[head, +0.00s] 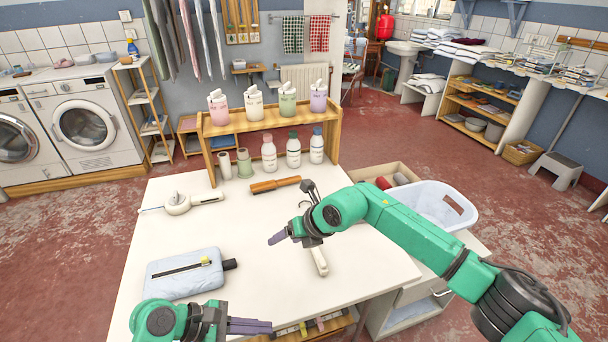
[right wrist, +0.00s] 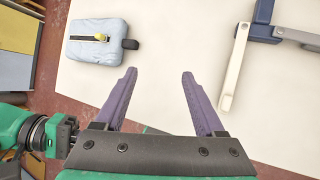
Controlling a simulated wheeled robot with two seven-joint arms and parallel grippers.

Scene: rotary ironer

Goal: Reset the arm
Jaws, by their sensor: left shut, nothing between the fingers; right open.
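My right gripper (head: 279,238) hangs over the white table (head: 150,250) with its purple fingers spread and nothing between them. In the right wrist view its fingers (right wrist: 158,75) stand apart over bare tabletop. My left gripper (head: 262,327) is low in the head view, near the table's front edge, with its fingers together and empty. A pale blue padded pouch (head: 183,277) with a dark strip, a yellow tab and a black end lies on the table's left. It also shows in the right wrist view (right wrist: 85,45), apart from the fingers.
A white bar (head: 319,263) lies beneath my right wrist; the right wrist view shows a white bar (right wrist: 233,70) with dark blue parts. A plastic basket (head: 432,205) sits right.

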